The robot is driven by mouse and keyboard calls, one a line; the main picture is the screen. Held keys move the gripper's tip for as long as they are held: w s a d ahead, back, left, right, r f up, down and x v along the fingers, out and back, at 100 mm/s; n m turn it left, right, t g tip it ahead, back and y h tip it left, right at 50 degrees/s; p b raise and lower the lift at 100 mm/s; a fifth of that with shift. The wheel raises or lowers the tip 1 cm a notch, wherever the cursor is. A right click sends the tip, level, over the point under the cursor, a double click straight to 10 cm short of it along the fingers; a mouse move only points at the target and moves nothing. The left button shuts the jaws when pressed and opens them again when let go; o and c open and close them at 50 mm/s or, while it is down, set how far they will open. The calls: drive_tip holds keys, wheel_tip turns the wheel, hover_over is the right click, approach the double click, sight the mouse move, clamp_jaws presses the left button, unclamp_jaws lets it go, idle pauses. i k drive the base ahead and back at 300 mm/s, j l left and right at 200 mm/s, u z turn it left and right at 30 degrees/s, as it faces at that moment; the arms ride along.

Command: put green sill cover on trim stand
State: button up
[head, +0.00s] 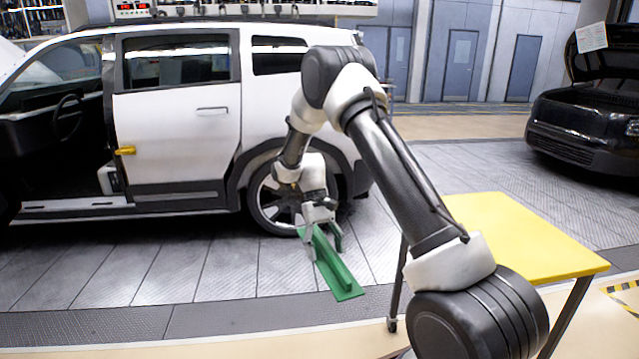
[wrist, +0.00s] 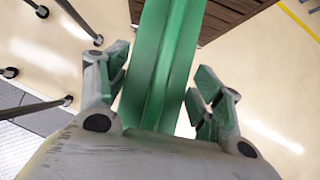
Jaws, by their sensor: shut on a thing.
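The green sill cover (head: 341,277) is a long channel-like strip with a raised rib. It hangs from my gripper (head: 322,240), in front of the white car's rear wheel in the head view, with its free end tilted down toward the lower right. In the wrist view the cover (wrist: 160,70) runs up from the palm between the fingers of my gripper (wrist: 160,85), which is shut on it. The exact contact is partly hidden. No thing is clearly identifiable as the trim stand; a yellow-topped table (head: 530,240) stands at the right.
The white car (head: 180,130) stands at the left with its front door area open. A black car (head: 585,115) is at the far right. Thin legs with casters (wrist: 67,100) and a brown slatted surface (wrist: 215,15) show in the wrist view. Open floor (head: 200,270) lies left of the cover.

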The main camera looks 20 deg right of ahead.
sight(532, 222)
drive_tip(key=k+l, duration=0.2)
drive_tip(key=k+l+z, duration=0.1)
drive_tip(key=l, duration=0.35)
drive_tip(key=k+l+z, duration=0.1)
drive_tip(key=k+l, duration=0.25)
drive_tip(key=l, duration=0.5)
drive_tip(key=l+z, duration=0.15)
drive_tip(key=l, duration=0.45)
drive_tip(key=k+l+z, duration=0.15)
drive_tip(key=k, duration=0.6)
drive_tip(key=i, duration=1.45)
drive_tip(key=j, duration=0.1)
